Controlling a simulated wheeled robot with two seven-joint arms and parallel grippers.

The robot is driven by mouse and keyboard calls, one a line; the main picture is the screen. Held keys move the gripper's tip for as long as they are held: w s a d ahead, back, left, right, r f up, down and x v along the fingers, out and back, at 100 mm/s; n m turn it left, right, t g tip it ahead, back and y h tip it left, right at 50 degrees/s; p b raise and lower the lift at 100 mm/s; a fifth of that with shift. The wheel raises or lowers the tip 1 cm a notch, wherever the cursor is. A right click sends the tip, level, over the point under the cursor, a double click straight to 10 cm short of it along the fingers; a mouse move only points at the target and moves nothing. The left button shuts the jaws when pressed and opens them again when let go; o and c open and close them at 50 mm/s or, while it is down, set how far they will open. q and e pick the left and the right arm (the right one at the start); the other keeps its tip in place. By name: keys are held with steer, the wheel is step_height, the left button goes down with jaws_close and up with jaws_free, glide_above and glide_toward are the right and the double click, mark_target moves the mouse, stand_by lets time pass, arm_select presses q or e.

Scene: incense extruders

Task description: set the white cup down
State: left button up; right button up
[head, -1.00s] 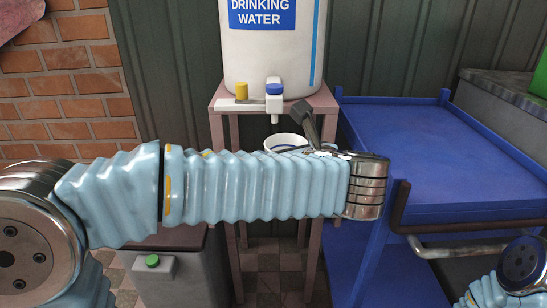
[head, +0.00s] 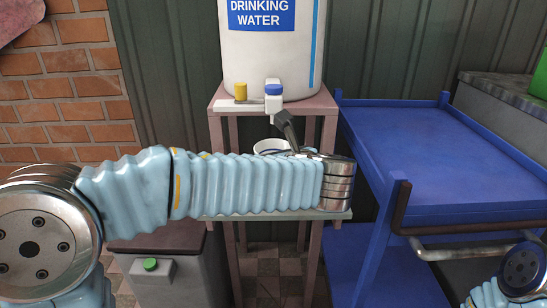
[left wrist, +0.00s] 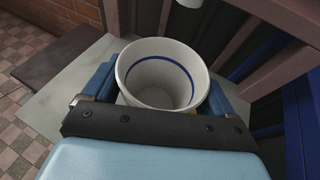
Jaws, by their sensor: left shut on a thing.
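The white cup (head: 268,146) has a blue line inside its rim. In the head view only its rim shows behind my left arm, below the water tank's tap (head: 274,100). In the left wrist view the cup (left wrist: 163,72) is upright and looks empty. My left gripper (left wrist: 160,88) is shut on it, with a blue finger on each side. A pale shelf board (left wrist: 62,108) lies beneath the cup; I cannot tell whether the cup touches it. In the head view the board's front edge (head: 285,215) shows under my arm. My right gripper is out of view.
A white drinking water tank (head: 272,55) stands on a pinkish stand (head: 217,105). Its legs flank the cup. A blue cart (head: 430,150) stands close on the right. A grey bin (head: 170,270) is at the lower left.

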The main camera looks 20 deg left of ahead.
arm_select(q)
steer(key=o, duration=1)
steer(key=shift+f, duration=0.1)
steer(key=shift+r, duration=0.25)
steer(key=p+v, duration=0.1)
steer(key=v, duration=1.1)
